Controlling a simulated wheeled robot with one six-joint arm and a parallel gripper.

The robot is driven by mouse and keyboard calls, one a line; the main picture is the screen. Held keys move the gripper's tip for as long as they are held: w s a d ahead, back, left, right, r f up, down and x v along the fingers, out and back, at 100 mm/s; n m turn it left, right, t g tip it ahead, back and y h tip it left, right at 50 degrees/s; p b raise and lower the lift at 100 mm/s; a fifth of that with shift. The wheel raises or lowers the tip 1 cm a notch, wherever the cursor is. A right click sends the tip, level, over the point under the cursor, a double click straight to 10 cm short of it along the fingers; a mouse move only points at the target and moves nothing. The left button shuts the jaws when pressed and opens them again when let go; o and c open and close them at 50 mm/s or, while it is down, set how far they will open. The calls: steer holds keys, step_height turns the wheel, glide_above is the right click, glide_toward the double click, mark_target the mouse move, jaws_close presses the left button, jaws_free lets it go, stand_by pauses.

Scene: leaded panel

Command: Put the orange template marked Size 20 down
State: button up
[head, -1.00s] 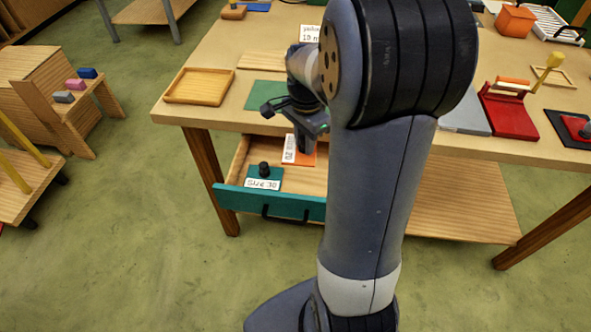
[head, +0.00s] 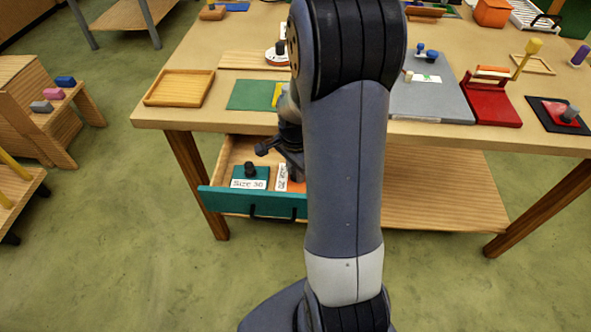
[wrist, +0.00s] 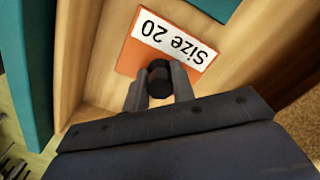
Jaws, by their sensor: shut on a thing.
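The orange template marked Size 20 (wrist: 131,57) has a white label and a black knob. My gripper (wrist: 158,88) is shut on the black knob in the wrist view. The template is over the inside of the open drawer; I cannot tell whether it touches the drawer floor. In the head view the template (head: 296,187) shows only in part beside my arm, and my gripper (head: 285,155) is largely hidden by the arm. A teal template marked Size 30 (head: 250,173) lies in the drawer to the left of it.
The open drawer (head: 253,205) has a teal front and hangs below the workbench (head: 160,118). On the bench are a wooden tray (head: 180,87), a green mat (head: 248,95), a grey board (head: 432,100) and a red stand (head: 490,105).

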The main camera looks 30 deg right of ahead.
steer(key=shift+f, duration=0.15)
steer(key=o, duration=0.9)
steer(key=shift+o, duration=0.2)
step_height(320, 180, up, 12)
steer(key=p, duration=0.1)
steer(key=shift+r, duration=0.2)
